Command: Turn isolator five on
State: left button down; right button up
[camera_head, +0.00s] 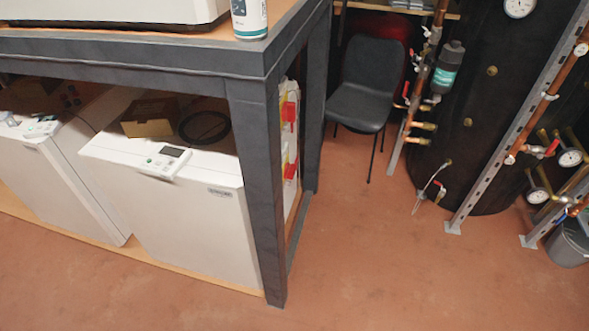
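Neither of my grippers is in the head view. On the side face of the table frame's right end, two red and yellow parts show edge-on: an upper red part (289,112) and a lower red part (290,170). They sit on a narrow white panel behind the dark table leg and may be isolator switches. No number can be read on them, so I cannot tell which is isolator five or how its handle stands.
A dark grey table frame (257,190) stands at left over a white heat pump unit (205,210) and another white unit (60,175). A black chair (362,97), copper pipes (545,90) and a dark tank (478,130) stand behind. The brown floor (400,270) is clear at front right.

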aim_at(290, 171)
jog(key=i+l, duration=0.25)
jog(key=l, duration=0.15)
jog(key=i+l+u, duration=0.1)
jog(key=i+l, duration=0.45)
jog(key=l, duration=0.2)
jog(key=i+l+u, duration=0.1)
jog(key=i+l, duration=0.15)
jog(key=l, duration=0.15)
jog(key=i+l, duration=0.25)
jog(key=l, duration=0.15)
